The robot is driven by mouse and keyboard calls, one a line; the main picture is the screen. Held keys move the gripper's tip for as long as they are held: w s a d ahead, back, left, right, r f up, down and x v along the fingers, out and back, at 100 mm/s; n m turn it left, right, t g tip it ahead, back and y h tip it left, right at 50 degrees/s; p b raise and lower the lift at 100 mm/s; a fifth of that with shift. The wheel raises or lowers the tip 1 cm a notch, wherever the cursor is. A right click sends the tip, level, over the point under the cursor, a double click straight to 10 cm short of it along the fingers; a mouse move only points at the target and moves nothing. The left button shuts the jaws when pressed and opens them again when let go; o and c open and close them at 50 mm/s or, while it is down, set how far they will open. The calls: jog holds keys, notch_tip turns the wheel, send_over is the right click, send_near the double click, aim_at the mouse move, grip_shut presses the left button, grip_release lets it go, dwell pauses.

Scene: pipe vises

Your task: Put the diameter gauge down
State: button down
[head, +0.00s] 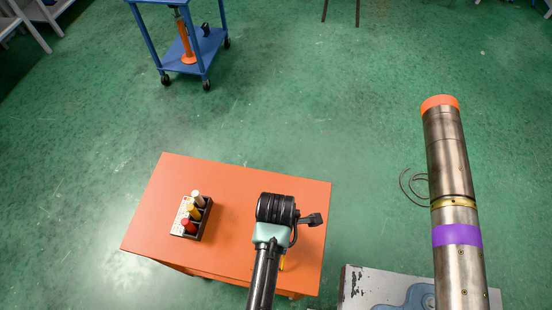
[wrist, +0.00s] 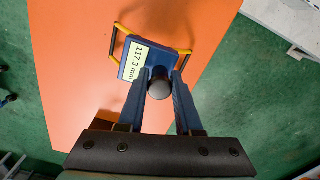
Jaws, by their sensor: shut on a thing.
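The diameter gauge (wrist: 140,62) has a blue body, yellow arms with dark rods, and a label reading 117.3 mm. My gripper (wrist: 160,84) is shut on the gauge's round dark handle, between its two blue fingers. The gauge is over the orange table (head: 235,190), towards its right side. I cannot tell whether it touches the top or hangs above it. In the head view my arm hides most of the gauge; only a bit of yellow shows beside the arm.
A dark rack (head: 206,222) with red, yellow and pale-topped items stands on the table's left part. The tabletop between is bare. A steel pipe (head: 452,180) with an orange end and purple band rises at right. A worn grey surface (head: 357,290) lies below it. A blue cart (head: 186,65) stands behind.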

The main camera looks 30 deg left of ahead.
jog(key=shift+w+f, duration=0.1)
jog(key=shift+f, duration=0.1)
jog(key=shift+f, duration=0.15)
jog(key=c, duration=0.6)
grip_release()
notch_tip(320, 180, up, 12)
jog(key=shift+r, duration=0.15)
